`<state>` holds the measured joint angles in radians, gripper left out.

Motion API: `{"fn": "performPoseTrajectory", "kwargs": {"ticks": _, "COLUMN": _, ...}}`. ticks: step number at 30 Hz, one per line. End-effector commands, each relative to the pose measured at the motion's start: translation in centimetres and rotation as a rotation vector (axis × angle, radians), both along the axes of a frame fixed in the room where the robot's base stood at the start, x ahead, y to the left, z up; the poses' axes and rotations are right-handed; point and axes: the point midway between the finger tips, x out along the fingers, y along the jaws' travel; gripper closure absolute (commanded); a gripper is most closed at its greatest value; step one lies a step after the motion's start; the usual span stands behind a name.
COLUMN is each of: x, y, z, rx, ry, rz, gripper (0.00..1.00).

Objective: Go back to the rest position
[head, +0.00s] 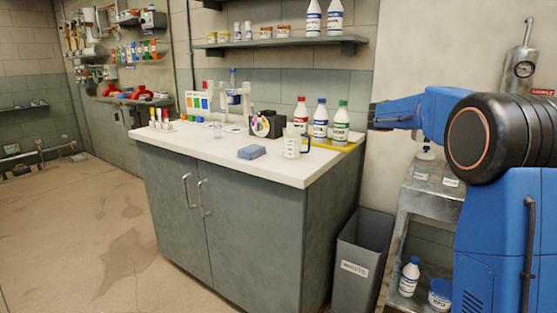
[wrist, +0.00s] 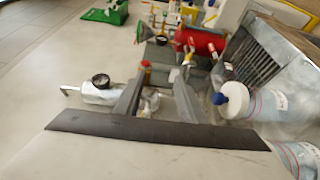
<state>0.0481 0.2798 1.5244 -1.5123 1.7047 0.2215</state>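My gripper (head: 384,116) is a small dark shape at the left end of my blue arm, in front of the pale wall to the right of the counter. Its fingers are too small to read in the head view. In the wrist view the two grey fingers of my gripper (wrist: 158,78) stand apart, with nothing visibly held between them. A shiny metal piece with a dark round gauge (wrist: 100,82) appears beside and behind the left finger; I cannot tell its distance.
A counter (head: 285,172) carries several bottles (head: 320,122), a white jug (head: 292,142) and a blue sponge (head: 251,152). A grey bin (head: 359,270) and metal shelf rack (head: 400,235) stand to its right. Floor (head: 90,230) at left is clear.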

Motion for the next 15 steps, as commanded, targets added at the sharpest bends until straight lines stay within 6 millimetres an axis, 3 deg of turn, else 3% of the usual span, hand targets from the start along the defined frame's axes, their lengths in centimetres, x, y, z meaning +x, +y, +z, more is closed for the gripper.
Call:
{"fn": "performPoseTrajectory", "kwargs": {"ticks": 8, "x": -2.7, "y": 0.4, "z": -0.8, "rx": 0.09, "ry": -0.001, "rz": 0.024, "gripper": 0.63}}
{"fn": "performPoseTrajectory", "kwargs": {"ticks": 15, "x": -6.4, "y": 1.3, "z": -2.6, "rx": 0.217, "ry": -0.006, "rz": 0.058, "gripper": 0.63}}
